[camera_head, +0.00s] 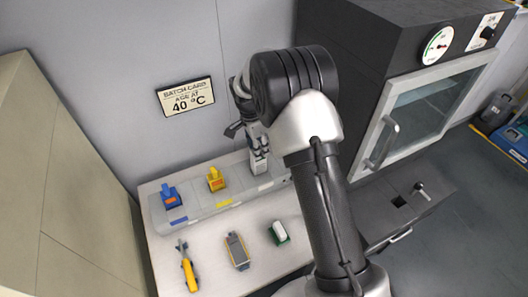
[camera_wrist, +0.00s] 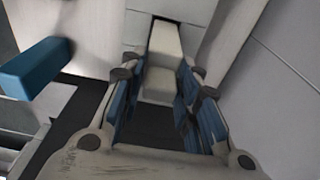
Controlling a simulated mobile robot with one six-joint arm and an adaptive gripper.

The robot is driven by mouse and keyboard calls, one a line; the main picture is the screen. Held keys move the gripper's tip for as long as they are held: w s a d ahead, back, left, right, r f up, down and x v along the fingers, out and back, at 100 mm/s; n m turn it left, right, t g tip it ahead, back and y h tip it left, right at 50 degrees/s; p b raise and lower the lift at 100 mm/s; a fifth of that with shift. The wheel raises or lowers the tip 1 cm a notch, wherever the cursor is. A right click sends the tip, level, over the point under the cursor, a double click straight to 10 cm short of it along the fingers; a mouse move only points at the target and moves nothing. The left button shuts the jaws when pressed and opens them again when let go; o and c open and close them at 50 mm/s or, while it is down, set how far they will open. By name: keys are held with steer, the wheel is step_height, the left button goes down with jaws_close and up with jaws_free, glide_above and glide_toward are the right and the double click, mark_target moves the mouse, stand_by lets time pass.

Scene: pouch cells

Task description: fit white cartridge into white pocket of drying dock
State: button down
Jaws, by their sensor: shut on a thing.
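My gripper (camera_head: 258,150) is at the right part of the grey drying dock (camera_head: 202,208), low over its top, by the white label (camera_head: 265,187) on the dock's front. In the wrist view the white cartridge (camera_wrist: 165,42) is a pale stepped block between my blue-padded fingers, which are shut on it. In the head view the fingers largely hide the cartridge and the white pocket. I cannot tell whether the cartridge is seated in the pocket or held just above it.
A blue cartridge (camera_head: 170,197) and a yellow cartridge (camera_head: 216,180) stand upright in the dock to the left. A yellow-handled tool (camera_head: 188,270), a grey device (camera_head: 237,251) and a green-and-white block (camera_head: 279,232) lie on the table in front. A dark oven (camera_head: 385,50) stands to the right.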

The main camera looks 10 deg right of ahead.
steer(key=shift+f+b, duration=0.4)
steer(key=shift+f, duration=1.8)
steer(key=shift+f, duration=0.2)
steer(key=c, duration=1.2)
jaws_free()
steer(key=shift+r, duration=0.1)
